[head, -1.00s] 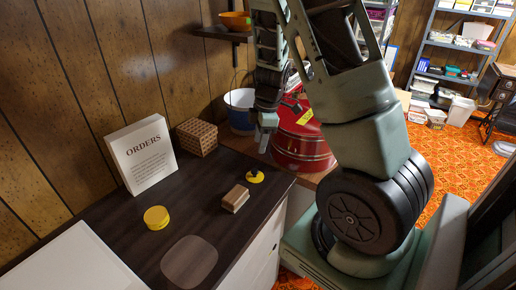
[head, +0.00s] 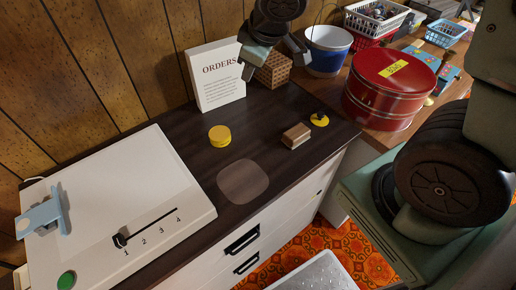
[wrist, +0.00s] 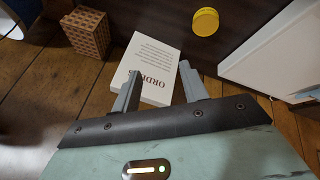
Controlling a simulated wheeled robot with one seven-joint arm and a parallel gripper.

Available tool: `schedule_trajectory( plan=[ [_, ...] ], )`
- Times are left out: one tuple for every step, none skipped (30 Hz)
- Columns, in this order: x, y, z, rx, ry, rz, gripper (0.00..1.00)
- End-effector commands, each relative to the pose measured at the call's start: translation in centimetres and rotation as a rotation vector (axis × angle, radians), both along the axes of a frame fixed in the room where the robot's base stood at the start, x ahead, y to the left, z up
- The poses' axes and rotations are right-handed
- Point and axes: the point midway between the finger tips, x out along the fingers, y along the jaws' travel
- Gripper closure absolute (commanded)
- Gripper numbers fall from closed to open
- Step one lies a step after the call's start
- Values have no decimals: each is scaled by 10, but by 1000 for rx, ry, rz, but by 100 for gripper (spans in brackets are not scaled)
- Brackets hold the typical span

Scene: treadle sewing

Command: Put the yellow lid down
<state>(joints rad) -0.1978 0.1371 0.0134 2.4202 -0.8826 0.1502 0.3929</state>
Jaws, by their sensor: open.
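A yellow lid with a black knob (head: 320,119) lies on the dark counter, just right of a small wooden block. A second yellow round piece (head: 220,136), like a short tin or cap, sits on the counter in front of the ORDERS sign; it also shows in the wrist view (wrist: 205,21). My gripper (head: 274,65) is open and empty, high over the back of the counter by the sign. Its two fingers (wrist: 160,72) show apart in the wrist view with the sign beyond them. It is clear of both yellow pieces.
The ORDERS sign (head: 216,78) and a woven brown box (head: 274,72) stand along the wall. The wooden block (head: 296,136) lies mid-counter near a rounded pale patch (head: 242,181). A red tin (head: 390,85) stands right; a white panel with a slider (head: 120,205) is left.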

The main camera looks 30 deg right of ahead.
Motion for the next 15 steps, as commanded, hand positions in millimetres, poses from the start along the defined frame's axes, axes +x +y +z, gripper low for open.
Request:
schedule_trajectory(
  plan=[
    [-19, 19, 4, 7, 30, -6, 56],
    [-33, 29, 4, 10, 57, -14, 56],
    [-52, 42, 6, 14, 96, -21, 56],
    [-67, 52, 6, 17, 129, -23, 56],
    [-83, 61, 6, 21, 163, -25, 56],
    [-104, 72, 6, 26, 208, -25, 56],
    [-120, 80, 6, 29, 245, -22, 56],
    [-135, 86, 6, 34, 278, -19, 56],
    [-154, 95, 7, 38, 322, -13, 56],
    [-168, 100, 7, 42, 352, -9, 56],
    [-181, 104, 7, 44, 381, -2, 56],
    [-195, 109, 8, 48, 415, 4, 56],
    [-204, 113, 8, 52, 435, 7, 56],
    [-211, 115, 8, 54, 454, 11, 56],
    [-219, 118, 9, 58, 473, 15, 56]
  ],
)
